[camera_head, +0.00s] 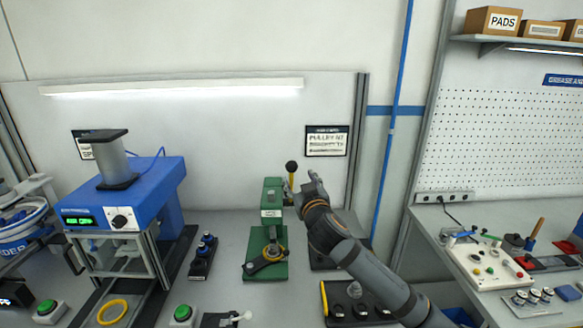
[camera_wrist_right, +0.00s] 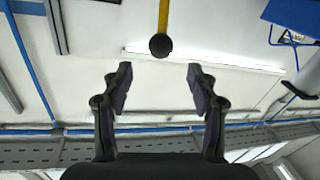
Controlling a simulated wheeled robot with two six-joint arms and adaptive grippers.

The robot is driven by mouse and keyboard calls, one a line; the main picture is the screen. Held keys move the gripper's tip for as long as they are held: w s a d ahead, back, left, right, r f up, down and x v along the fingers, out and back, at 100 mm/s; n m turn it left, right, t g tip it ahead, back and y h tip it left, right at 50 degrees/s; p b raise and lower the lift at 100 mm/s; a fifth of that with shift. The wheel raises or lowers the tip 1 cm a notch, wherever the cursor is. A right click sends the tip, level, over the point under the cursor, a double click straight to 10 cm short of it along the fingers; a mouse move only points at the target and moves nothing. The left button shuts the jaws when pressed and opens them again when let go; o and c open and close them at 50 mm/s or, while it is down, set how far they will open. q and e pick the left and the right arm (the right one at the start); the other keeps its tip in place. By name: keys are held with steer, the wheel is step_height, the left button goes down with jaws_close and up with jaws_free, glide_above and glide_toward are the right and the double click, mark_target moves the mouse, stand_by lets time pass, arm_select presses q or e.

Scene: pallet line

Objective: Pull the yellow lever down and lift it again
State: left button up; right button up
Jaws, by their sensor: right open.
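The yellow lever (camera_head: 291,181) stands upright on the green press (camera_head: 272,196) in the middle of the bench, with a black ball knob (camera_head: 291,166) on top. In the right wrist view the yellow rod (camera_wrist_right: 163,17) comes in from the top edge and ends in the black knob (camera_wrist_right: 161,45). My right gripper (camera_head: 304,187) is just right of the lever in the head view. In the wrist view my right gripper (camera_wrist_right: 160,76) is open and empty, and the knob lies between and beyond its fingertips. My left gripper is not in view.
A blue machine (camera_head: 120,195) with a green display stands left of the press. A black tray (camera_head: 203,257) lies between them. Green buttons (camera_head: 183,313) sit at the bench front. A second bench (camera_head: 450,225) with a control panel is on the right.

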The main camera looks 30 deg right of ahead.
mark_target(293, 170)
steer(key=p+x, duration=0.4)
steer(key=x, duration=0.5)
steer(key=shift+w, duration=0.15)
steer(key=shift+w+d+f, duration=0.15)
steer(key=shift+w, duration=0.1)
jaws_close()
steer(key=shift+f, duration=0.1)
